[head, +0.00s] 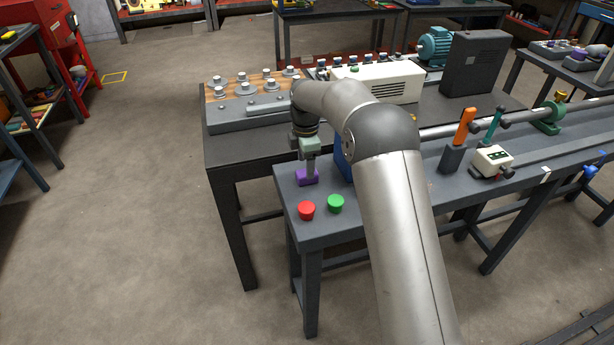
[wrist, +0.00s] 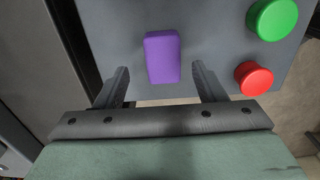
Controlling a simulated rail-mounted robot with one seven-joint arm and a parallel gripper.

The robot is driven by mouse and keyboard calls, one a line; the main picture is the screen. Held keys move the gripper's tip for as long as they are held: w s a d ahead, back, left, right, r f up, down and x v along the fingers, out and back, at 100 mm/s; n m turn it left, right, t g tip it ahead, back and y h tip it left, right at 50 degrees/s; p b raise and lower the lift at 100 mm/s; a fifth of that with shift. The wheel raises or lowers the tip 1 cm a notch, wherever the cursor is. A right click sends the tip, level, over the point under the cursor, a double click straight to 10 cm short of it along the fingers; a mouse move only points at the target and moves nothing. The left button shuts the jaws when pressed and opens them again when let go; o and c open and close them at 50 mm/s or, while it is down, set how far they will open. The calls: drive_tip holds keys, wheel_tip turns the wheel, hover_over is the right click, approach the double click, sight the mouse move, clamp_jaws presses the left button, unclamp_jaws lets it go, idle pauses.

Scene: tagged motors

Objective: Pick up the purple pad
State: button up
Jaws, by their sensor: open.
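The purple pad (wrist: 162,57) is a small rounded block lying on the grey bench. In the wrist view it sits just ahead of my gripper (wrist: 159,82), lined up between its two open fingers. The fingers do not touch it, and the gap on each side is clear. In the head view the purple pad (head: 307,178) is at the left end of the bench, with my gripper (head: 309,166) pointing down over it. My gripper partly covers the pad there, so the height between them is hard to tell.
A red button (head: 307,210) and a green button (head: 336,203) stand close to the pad near the bench's front edge. A blue object behind my arm is mostly hidden. An orange-handled tool (head: 464,127) in a holder stands farther right on the bench (head: 400,203).

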wheel_tip(320, 180, down, 4)
drive_tip(key=shift+s+d, duration=0.15)
drive_tip(key=c, duration=1)
drive_tip(key=shift+c, duration=0.2)
drive_tip(key=shift+r, duration=0.1)
wheel_tip(320, 180, up, 9)
drive_tip(key=shift+r, duration=0.45)
drive_tip(key=shift+o, duration=0.5)
drive_tip(key=shift+d, duration=0.1)
drive_tip(key=shift+c, duration=0.2)
